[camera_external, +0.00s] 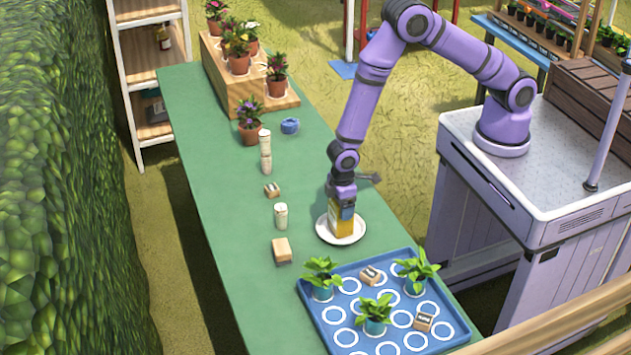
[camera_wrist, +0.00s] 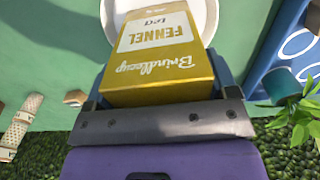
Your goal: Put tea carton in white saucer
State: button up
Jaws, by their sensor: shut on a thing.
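The yellow and white tea carton (camera_external: 343,222) is upright at the white saucer (camera_external: 324,232) on the green table. In the wrist view the tea carton (camera_wrist: 165,55), with the words "FENNEL" and "tea", fills the space between the fingers, and the rim of the white saucer (camera_wrist: 209,16) shows behind it. My gripper (camera_external: 343,206) is over the saucer, pointing down, shut on the carton's upper part. The carton's lower end is over or on the saucer; I cannot tell whether it touches. Much of the saucer is hidden by the carton.
A blue tray (camera_external: 313,295) with white rings, potted plants and small blocks lies just in front of the saucer. Several cream cylinders and wooden blocks (camera_external: 281,250) stand to the left. A wooden flower stand (camera_external: 220,75) is at the far end.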

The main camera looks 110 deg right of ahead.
jog(key=shift+f, duration=0.15)
jog(key=o, duration=0.8)
notch_tip(320, 180, up, 13)
jog(key=shift+f, duration=0.1)
jog(key=s+a+r+t, duration=0.1)
jog(key=s+r, duration=0.5)
jog(key=r, duration=0.6)
jog(key=s+r+t, duration=0.1)
jog(key=s+r, duration=0.5)
jog(key=r, duration=0.6)
jog(key=s+r+t, duration=0.1)
jog(key=s+r, duration=0.2)
jog(key=s, duration=0.4)
jog(key=s+r+t, duration=0.1)
jog(key=s+r, duration=0.3)
jog(key=s, duration=0.4)
jog(key=s+r+t, duration=0.1)
jog(key=s+r, duration=0.2)
jog(key=s, duration=0.5)
jog(key=shift+s+a+r, duration=0.1)
jog(key=shift+a+r, duration=0.05)
jog(key=shift+a, duration=0.15)
